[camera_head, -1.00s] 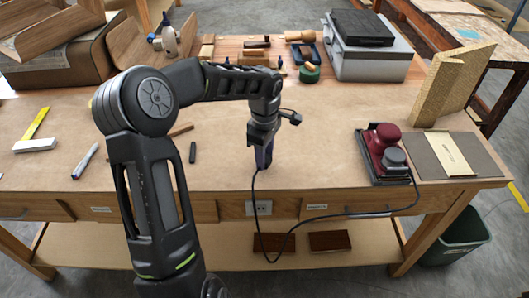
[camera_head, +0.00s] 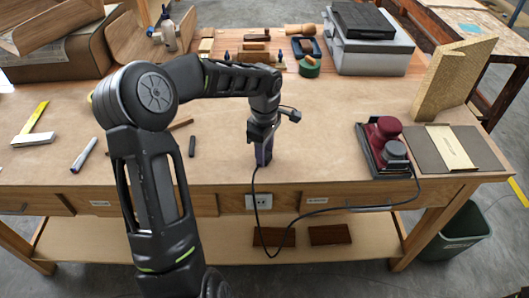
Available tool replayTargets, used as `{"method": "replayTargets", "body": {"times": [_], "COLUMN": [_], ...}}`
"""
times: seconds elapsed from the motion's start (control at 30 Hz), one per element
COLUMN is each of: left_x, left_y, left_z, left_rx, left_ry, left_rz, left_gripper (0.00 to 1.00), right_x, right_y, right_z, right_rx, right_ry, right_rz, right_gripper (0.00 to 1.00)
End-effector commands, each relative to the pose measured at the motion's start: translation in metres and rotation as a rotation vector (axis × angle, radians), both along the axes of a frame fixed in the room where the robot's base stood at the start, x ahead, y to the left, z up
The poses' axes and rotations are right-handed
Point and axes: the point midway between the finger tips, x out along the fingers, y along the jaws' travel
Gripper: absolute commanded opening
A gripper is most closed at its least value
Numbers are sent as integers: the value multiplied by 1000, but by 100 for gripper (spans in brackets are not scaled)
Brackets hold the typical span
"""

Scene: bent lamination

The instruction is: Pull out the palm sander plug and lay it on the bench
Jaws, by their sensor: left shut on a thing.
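The palm sander (camera_head: 387,144), dark red with a grey knob, rests on a dark base at the right of the bench (camera_head: 320,150). Its black cord (camera_head: 330,209) hangs over the front edge in a loop and rises to my left gripper (camera_head: 263,158). My left gripper points down over the bench near its front edge and is shut on the cord's plug end. The plug itself is mostly hidden by the fingers. The socket (camera_head: 258,201) in the bench front shows no plug in it. My right gripper is not in view.
A beige card on a dark sheet (camera_head: 452,148) lies right of the sander. A grey case (camera_head: 370,55) and wooden tools stand at the back. A marker (camera_head: 84,155) and square (camera_head: 33,138) lie left. The bench between gripper and sander is clear.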

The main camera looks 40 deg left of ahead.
Motion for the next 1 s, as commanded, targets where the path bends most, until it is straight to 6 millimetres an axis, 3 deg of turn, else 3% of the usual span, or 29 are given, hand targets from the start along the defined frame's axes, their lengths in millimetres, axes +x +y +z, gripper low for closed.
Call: {"method": "replayTargets", "body": {"times": [0.37,0.4,0.67,1.0], "left_x": [0,0,0,0], "left_y": [0,0,0,0], "left_z": [-4,-3,-3,-2], "left_rx": [0,0,0,1], "left_ry": [-1,-1,0,-1], "left_rz": [0,0,0,0], "left_gripper": [0,39,60,61], "right_x": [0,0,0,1], "right_y": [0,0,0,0], "right_z": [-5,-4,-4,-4], "right_rx": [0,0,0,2], "right_ry": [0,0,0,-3], "right_rz": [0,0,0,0], "right_gripper": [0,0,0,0]}}
